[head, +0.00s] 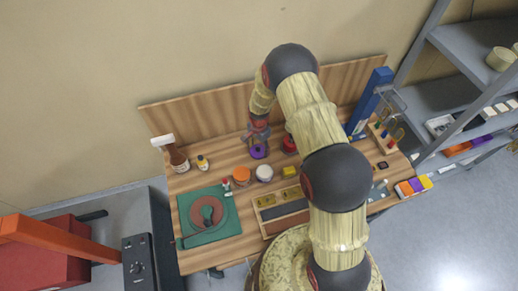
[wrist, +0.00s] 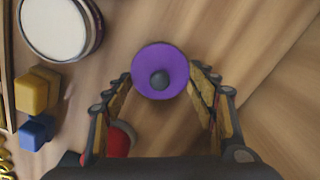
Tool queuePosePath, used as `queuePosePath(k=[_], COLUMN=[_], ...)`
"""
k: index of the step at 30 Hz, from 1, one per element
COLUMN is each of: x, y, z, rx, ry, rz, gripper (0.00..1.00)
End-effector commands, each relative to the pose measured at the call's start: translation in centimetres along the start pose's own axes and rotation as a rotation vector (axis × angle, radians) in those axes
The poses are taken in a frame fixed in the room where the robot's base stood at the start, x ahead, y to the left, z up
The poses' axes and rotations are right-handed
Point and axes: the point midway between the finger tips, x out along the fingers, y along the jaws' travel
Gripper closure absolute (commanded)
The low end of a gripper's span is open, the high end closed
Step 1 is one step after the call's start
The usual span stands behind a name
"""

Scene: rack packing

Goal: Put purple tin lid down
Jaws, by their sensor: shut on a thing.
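The purple tin lid (wrist: 160,62) is a round purple disc with a dark knob in its middle. In the wrist view it sits between the fingertips of my gripper (wrist: 160,80), which is shut on it. In the head view the purple lid (head: 258,152) shows just below my gripper (head: 257,140), over the back middle of the wooden table. I cannot tell whether the lid touches the tabletop. A red-topped tin (head: 289,144) stands to its right, and its red edge (wrist: 122,138) shows beside my left finger in the wrist view.
An orange-topped tin (head: 241,175) and a white-topped tin (head: 264,172) stand nearer the front. A yellow block (head: 289,171) is close by. A green mat (head: 228,226) with a plate lies at left. A blue upright and rack (head: 370,100) stand at right. Bare wood surrounds the lid.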

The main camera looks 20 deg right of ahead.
Motion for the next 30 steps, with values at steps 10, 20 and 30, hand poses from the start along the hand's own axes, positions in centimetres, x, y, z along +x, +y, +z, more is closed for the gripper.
queuePosePath(k=[10,20,30], x=[0.3,0.2,-0.7], y=[0.0,0.0,0.0], z=[0.0,0.0,0.0], rx=[0.000,0.000,0.000], ry=[0.000,0.000,0.001], rz=[0.000,0.000,-0.001], gripper=[0.38,0.25,0.25])
